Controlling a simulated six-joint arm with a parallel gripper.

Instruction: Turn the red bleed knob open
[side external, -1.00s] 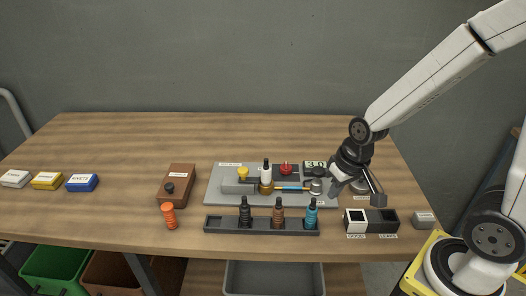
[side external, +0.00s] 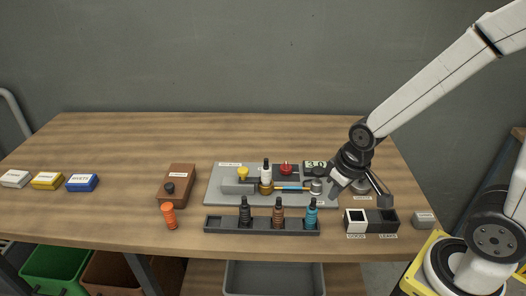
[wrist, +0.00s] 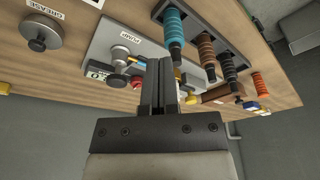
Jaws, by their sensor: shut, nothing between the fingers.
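The red bleed knob (side external: 286,169) sits on a dark block at the back of the grey plate (side external: 215,199) in the side external view. In the wrist view the red knob (wrist: 137,82) shows just left of my fingers, partly hidden by them. My gripper (side external: 333,190) is by the right end of the plate, to the right of the knob and apart from it. In the wrist view my gripper (wrist: 158,62) has its fingers together with nothing between them. The knob's turned position is too small to read.
The bottle rack (side external: 262,226) is in front; two bins (side external: 371,226) stand at right.

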